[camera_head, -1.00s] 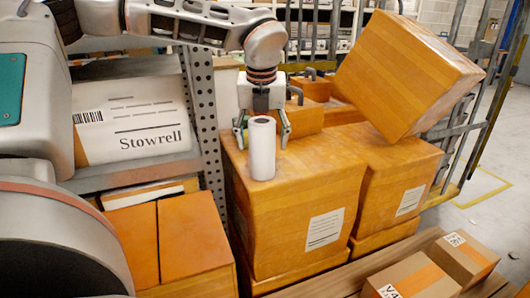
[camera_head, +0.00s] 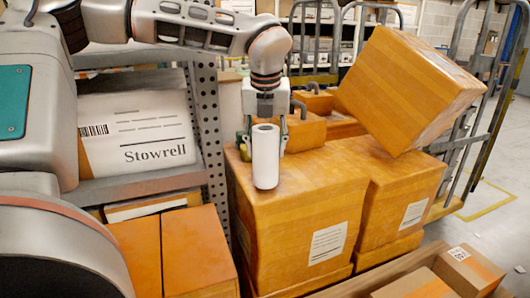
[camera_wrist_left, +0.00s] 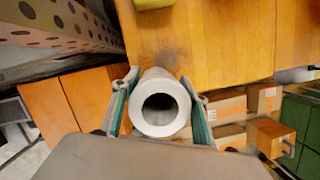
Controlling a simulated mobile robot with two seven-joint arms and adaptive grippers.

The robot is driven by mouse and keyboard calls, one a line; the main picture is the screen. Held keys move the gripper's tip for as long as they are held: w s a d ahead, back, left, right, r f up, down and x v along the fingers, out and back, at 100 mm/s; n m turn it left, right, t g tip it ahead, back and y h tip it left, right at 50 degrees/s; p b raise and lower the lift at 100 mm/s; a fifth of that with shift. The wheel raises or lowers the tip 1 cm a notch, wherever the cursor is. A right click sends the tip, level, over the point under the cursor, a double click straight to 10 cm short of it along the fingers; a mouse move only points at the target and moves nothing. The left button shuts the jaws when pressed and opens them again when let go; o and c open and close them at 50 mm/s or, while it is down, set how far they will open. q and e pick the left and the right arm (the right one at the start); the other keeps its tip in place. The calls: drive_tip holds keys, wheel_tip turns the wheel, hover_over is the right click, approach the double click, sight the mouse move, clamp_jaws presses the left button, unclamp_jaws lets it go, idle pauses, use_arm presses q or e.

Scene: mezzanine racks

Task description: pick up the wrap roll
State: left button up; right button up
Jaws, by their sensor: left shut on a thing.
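The wrap roll (camera_head: 265,160) is a white upright cylinder at the front of the top of a large tan wrapped box (camera_head: 290,225) in the head view. Its base appears to be on the box top. My left gripper (camera_head: 264,147) comes down from above and is shut on the roll, one finger on each side. In the left wrist view, the roll (camera_wrist_left: 160,104) shows its hollow end between the two green-padded fingers (camera_wrist_left: 159,108). My right gripper is out of view.
A tilted tan box (camera_head: 405,90) leans on another box (camera_head: 395,190) to the right. A shelf with a white Stowrell parcel (camera_head: 135,135) and a perforated post (camera_head: 208,125) stand close on the left. Smaller cartons (camera_head: 465,270) lie at lower right.

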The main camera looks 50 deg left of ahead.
use_arm(q)
wheel_tip(320, 180, up, 18)
drive_tip(key=p, duration=0.2)
drive_tip(key=shift+p, duration=0.35)
drive_tip(key=o, duration=0.5)
drive_tip(key=shift+r, duration=0.1)
drive_tip(key=shift+c, duration=0.5)
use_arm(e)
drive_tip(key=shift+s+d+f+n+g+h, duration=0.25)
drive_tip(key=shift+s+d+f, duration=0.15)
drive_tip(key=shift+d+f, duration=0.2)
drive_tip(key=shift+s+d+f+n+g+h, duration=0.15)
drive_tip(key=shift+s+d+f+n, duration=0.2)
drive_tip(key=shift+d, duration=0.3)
